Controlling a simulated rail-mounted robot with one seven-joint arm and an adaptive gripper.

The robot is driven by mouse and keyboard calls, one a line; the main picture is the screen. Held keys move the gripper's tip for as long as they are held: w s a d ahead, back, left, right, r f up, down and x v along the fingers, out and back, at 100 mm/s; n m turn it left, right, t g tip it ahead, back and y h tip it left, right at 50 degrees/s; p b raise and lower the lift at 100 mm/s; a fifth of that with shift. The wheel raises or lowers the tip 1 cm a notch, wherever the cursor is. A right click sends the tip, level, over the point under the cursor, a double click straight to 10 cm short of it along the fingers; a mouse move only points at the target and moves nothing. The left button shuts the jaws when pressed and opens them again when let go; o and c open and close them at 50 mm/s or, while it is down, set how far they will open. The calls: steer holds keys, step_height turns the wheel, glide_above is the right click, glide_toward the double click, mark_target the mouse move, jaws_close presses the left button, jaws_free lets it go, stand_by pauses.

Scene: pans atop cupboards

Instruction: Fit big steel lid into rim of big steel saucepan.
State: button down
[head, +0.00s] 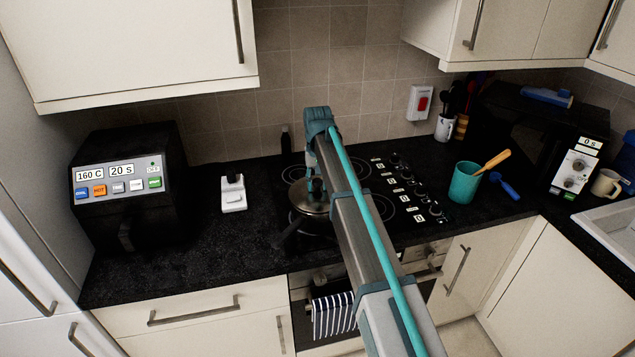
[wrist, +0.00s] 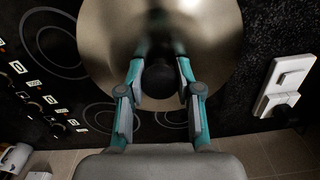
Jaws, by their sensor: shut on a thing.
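The big steel lid (wrist: 205,35) fills the upper middle of the wrist view as a round metal disc with a dark knob. My gripper (wrist: 160,82) is shut on the lid's knob, one finger on each side. In the head view the lid (head: 308,203) shows beside my arm, over the hob. The big steel saucepan's dark handle (head: 290,233) points toward the counter's front left. My arm and the lid hide most of the saucepan. I cannot tell whether the lid is seated in the rim or just above it.
The black hob (head: 385,205) has control knobs on its right. A white socket device (head: 233,194) and a black fryer (head: 125,190) stand to the left. A teal mug (head: 465,183) with a wooden utensil stands to the right. A dark bottle (head: 286,140) stands behind.

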mark_target(317, 181)
steer(key=shift+f, duration=0.6)
steer(key=c, duration=0.7)
jaws_free()
steer(key=shift+r, duration=0.15)
step_height(317, 181, up, 12)
steer(key=shift+f, duration=0.1)
steer(key=s+d+f+g+h+p, duration=0.1)
steer(key=s+d+f, duration=0.6)
steer(key=s+f, duration=0.55)
steer(key=s+d+f+g+h, duration=0.15)
steer(key=s+d+f, duration=0.6)
steer(key=f, duration=0.75)
steer(key=s+d+f+g+h+p, duration=0.15)
steer(key=s+d+f, duration=0.45)
steer(key=s+f, duration=0.75)
steer(key=s+d+f+g+y+b, duration=0.1)
steer(key=s+f+b, duration=0.1)
steer(key=s+f, duration=0.5)
steer(key=s+d+f+m+g+y+b, duration=0.1)
steer(key=s+f+b, duration=0.1)
steer(key=s+f, duration=0.5)
steer(key=s+d+f+m+y+b, duration=0.1)
steer(key=s+f+y+b, duration=0.1)
steer(key=s+f, duration=0.5)
steer(key=shift+s+d+f+g+b, duration=0.1)
steer(key=shift+s+g+b, duration=0.3)
steer(key=shift+s, duration=2.7)
